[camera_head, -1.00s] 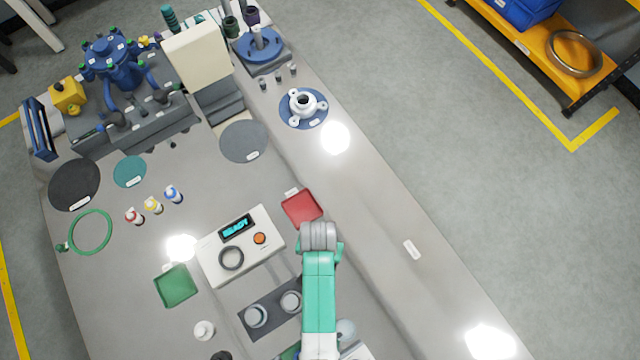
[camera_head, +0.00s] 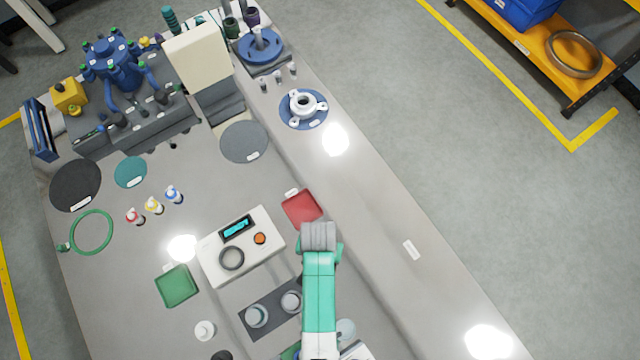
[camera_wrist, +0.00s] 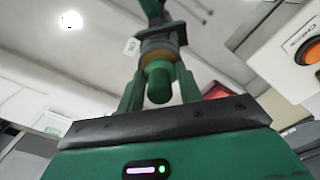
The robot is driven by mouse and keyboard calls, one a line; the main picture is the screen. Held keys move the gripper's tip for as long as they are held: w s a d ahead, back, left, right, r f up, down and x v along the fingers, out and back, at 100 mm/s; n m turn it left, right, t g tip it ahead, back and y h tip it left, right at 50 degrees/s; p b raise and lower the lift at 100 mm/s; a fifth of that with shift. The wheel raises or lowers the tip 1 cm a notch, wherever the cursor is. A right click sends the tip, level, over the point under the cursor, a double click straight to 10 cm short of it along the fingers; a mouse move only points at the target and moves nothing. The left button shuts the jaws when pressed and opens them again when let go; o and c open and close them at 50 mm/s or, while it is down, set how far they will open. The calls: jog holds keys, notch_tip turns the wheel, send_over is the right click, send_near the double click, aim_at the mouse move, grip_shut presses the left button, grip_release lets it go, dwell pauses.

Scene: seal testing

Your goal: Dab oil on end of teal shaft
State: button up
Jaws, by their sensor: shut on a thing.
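In the wrist view my gripper (camera_wrist: 160,62) is shut on a dark green, rod-like thing (camera_wrist: 159,82). Its rounded end points toward the camera, and a brownish band lies behind that end. A white tag (camera_wrist: 131,46) shows beside it. I cannot tell whether this is the teal shaft or an oil applicator. In the head view my arm hides the gripper and the held thing. A teal ribbed upright part (camera_head: 170,18) stands at the far back of the bench. No oil container can be made out for certain.
A white device (camera_head: 240,247) with a lit display and orange button sits left of my arm. A red tray (camera_head: 301,208) and a green tray (camera_head: 176,286) flank it. Small bottles (camera_head: 154,205) stand at left. The right bench strip is mostly clear.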

dwell(0.4)
notch_tip(320, 180, up, 7)
jog(key=p, duration=0.7)
jog(key=shift+r+p, duration=0.1)
jog(key=shift+p, duration=0.3)
jog(key=w+r+n+p, duration=0.1)
jog(key=w+r+p, duration=0.2)
jog(key=r, duration=0.7)
jog(key=w+r+p, duration=0.3)
jog(key=r+p, duration=0.1)
jog(key=r, duration=0.6)
jog(key=w+r+n+p, duration=0.1)
jog(key=w+r+p, duration=0.2)
jog(key=r, duration=0.7)
jog(key=shift+r+n+p, duration=0.3)
jog(key=shift+r+p, duration=0.1)
jog(key=shift+p, duration=0.1)
jog(key=shift+f, duration=0.15)
